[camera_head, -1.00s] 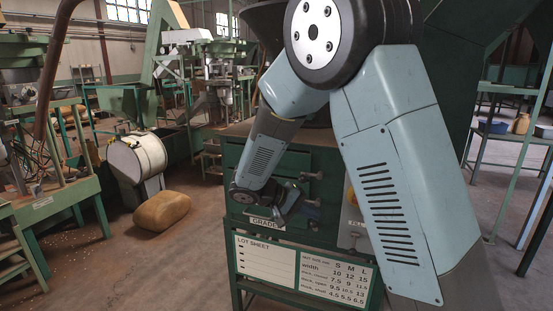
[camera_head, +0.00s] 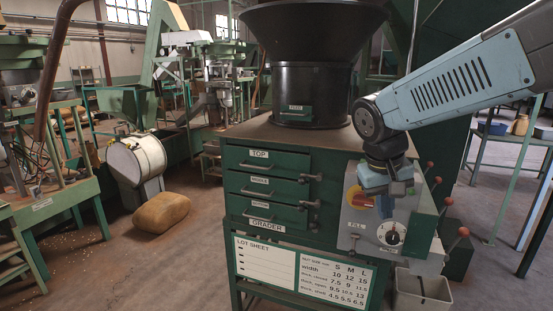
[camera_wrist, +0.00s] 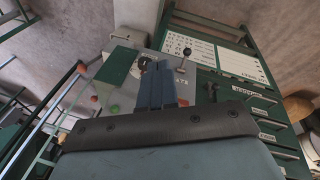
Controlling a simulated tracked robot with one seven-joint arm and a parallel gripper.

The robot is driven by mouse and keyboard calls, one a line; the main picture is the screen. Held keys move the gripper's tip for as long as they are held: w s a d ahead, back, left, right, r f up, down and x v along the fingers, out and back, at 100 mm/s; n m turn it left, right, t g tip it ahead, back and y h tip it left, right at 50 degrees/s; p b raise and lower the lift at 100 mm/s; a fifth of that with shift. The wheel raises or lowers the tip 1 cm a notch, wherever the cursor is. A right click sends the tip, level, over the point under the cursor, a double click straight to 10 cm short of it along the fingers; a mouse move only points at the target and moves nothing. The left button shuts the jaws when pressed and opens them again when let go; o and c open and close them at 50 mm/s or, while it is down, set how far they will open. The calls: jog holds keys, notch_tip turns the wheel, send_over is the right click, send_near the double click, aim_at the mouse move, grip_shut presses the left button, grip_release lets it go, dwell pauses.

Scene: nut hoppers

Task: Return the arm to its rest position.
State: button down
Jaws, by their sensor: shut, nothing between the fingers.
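My gripper (camera_head: 386,208) hangs at the end of my blue-grey arm, which comes in from the right in the head view. It points down in front of the grader's control panel (camera_head: 360,232), and its fingers are dark and hard to make out there. In the wrist view my gripper (camera_wrist: 160,66) shows its fingers together with nothing between them. The panel's fill lever (camera_wrist: 186,53) shows just past the fingers. I cannot tell how far the fingers are from the panel.
The green grader (camera_head: 262,160) has several drawers and a black hopper (camera_head: 312,85) on top. Red-knobbed levers (camera_head: 463,232) stick out on its right, above a grey bin (camera_head: 422,297). A tan sack (camera_head: 161,212) lies on the open floor at left.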

jog(key=s+r+t+y, duration=0.2)
jog(key=s+r+t, duration=0.1)
jog(key=s, duration=0.6)
jog(key=shift+d+r+t+y, duration=0.3)
jog(key=shift+d+r+t, duration=0.1)
jog(key=shift+d+r, duration=0.05)
dwell(0.3)
